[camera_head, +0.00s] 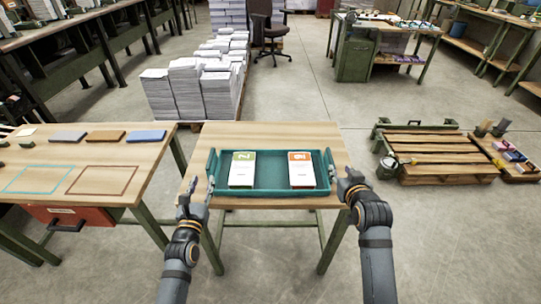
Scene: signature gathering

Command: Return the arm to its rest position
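A teal tray (270,182) sits on a small wooden table (270,134). In it lie two white booklets apart from each other: one with a green top (242,171) on the left and one with an orange top (302,171) on the right. My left gripper (188,188) is beside the tray's left end, over the table's left edge. My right gripper (347,180) is beside the tray's right end, near the table's right edge. Both look apart from the tray and hold nothing I can see. Their finger gaps are too small to judge.
Paper stacks (203,85) stand behind the table. A wooden pallet (440,155) lies at the right. Floor in front is clear.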

